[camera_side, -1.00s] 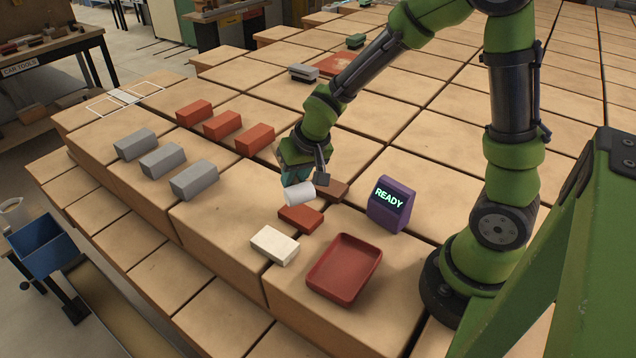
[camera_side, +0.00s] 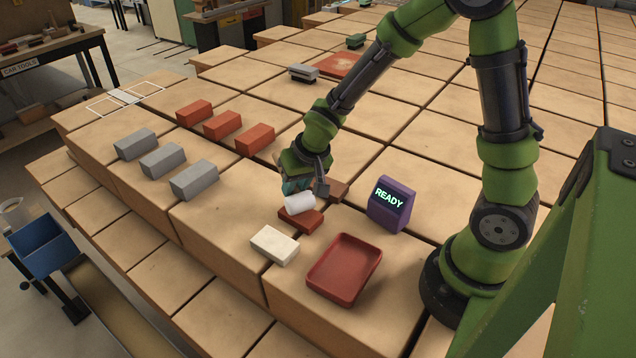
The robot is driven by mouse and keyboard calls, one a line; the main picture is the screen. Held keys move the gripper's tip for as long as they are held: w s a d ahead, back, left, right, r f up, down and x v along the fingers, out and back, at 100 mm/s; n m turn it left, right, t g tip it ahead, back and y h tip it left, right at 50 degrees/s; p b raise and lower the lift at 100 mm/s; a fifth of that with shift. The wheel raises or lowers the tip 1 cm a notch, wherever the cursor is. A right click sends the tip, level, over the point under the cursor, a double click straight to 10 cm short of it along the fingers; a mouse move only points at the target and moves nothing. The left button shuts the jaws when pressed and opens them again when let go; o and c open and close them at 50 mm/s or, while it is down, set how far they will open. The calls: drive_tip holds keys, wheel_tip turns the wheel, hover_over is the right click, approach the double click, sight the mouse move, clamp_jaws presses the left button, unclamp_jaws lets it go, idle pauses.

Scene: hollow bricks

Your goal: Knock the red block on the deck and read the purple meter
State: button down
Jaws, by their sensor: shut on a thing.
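The purple meter (camera_side: 390,205) stands upright at the right of the work area and its screen reads "READY" in green letters. A red block (camera_side: 308,222) lies flat in front of my gripper. My gripper (camera_side: 300,189) is shut on a white cylinder (camera_side: 299,203), which lies roughly sideways over the red block's far part. I cannot tell whether the cylinder touches the block. The arm and gripper hide part of a brown block (camera_side: 338,188) behind them.
A cream block (camera_side: 274,245) and an empty red tray (camera_side: 345,268) sit in front. Several grey blocks (camera_side: 163,160) and red bricks (camera_side: 222,125) stand in rows to the left. The tan surface has gaps and a stepped front-left edge.

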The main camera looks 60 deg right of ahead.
drive_tip(key=shift+f, duration=0.6)
idle(1.1)
drive_tip(key=shift+r, duration=3.6)
